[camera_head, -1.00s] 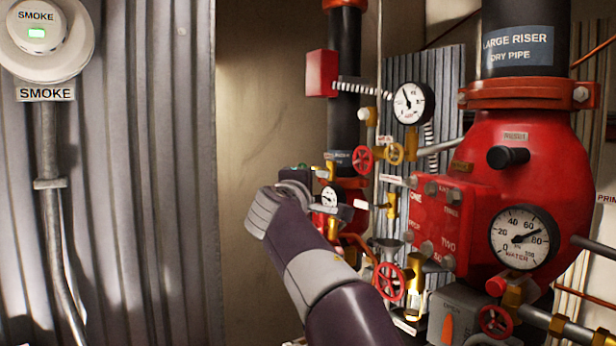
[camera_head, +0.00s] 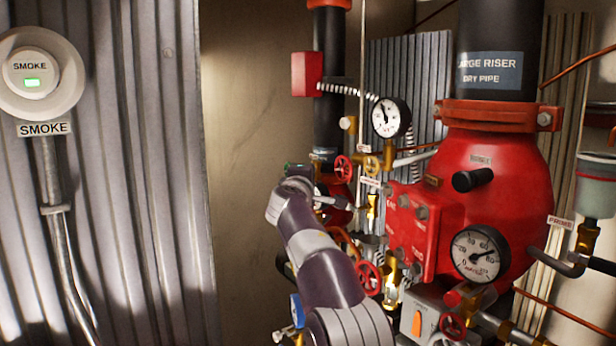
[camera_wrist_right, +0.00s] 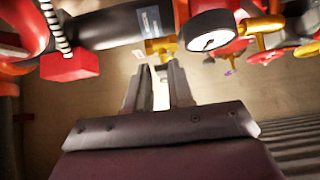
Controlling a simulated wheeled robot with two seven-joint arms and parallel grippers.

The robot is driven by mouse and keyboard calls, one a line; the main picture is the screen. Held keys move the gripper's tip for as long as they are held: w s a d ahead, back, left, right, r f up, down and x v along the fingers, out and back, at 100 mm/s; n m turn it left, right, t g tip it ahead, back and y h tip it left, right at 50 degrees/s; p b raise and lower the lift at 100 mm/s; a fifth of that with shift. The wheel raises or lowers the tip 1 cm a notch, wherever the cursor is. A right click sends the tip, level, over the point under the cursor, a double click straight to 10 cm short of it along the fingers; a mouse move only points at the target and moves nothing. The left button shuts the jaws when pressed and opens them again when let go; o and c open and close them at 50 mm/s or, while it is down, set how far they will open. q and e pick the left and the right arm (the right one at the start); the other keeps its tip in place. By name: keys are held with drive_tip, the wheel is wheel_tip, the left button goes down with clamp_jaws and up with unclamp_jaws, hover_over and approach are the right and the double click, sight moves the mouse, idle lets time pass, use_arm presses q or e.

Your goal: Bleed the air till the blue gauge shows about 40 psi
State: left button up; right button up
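My right arm reaches up from the bottom of the head view. Its gripper (camera_head: 325,199) is among the small valves left of the big red riser. In the right wrist view, the two fingers (camera_wrist_right: 160,70) stand apart, with a brass fitting (camera_wrist_right: 160,48) just beyond their tips. I cannot tell if they touch it. A white-faced gauge (camera_head: 391,118) with a black rim hangs above the valves. A larger gauge (camera_head: 480,252) is on the red riser body (camera_head: 495,185). I cannot tell which gauge is the blue one, and their readings are unclear. My left gripper is not in view.
Red handwheels (camera_head: 369,278) and brass valves crowd the area beside the riser. A thin vertical rod (camera_head: 361,70) stands close to the gripper. A red box (camera_head: 306,74) is on the back pipe. A smoke detector (camera_head: 35,83) is on the corrugated wall. The beige wall (camera_head: 250,130) behind is bare.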

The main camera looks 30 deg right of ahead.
drive_tip(key=shift+w, duration=0.15)
clamp_jaws()
drive_tip(key=shift+w+a+f+m+t+h+b, duration=0.1)
drive_tip(key=shift+f+m+t+h+b, duration=0.3)
drive_tip(key=shift+m+h+b, duration=0.75)
drive_tip(key=shift+w+d+f+m+t+h+b, duration=0.1)
drive_tip(key=shift+f+m+t+b, duration=0.35)
drive_tip(key=shift+b, duration=1.45)
drive_tip(key=shift+a+f+m+t+h+b, duration=0.15)
drive_tip(key=shift+m+t+h+b, duration=0.4)
drive_tip(key=shift+m+b, duration=0.75)
drive_tip(key=shift+o, duration=2.3)
unclamp_jaws()
drive_tip(key=shift+w, duration=0.1)
drive_tip(key=shift+o, duration=0.5)
drive_tip(key=shift+w+f, duration=0.45)
drive_tip(key=b+v, duration=1.2)
drive_tip(key=b, duration=0.5)
drive_tip(key=shift+s+a, duration=0.2)
drive_tip(key=shift+a, duration=0.1)
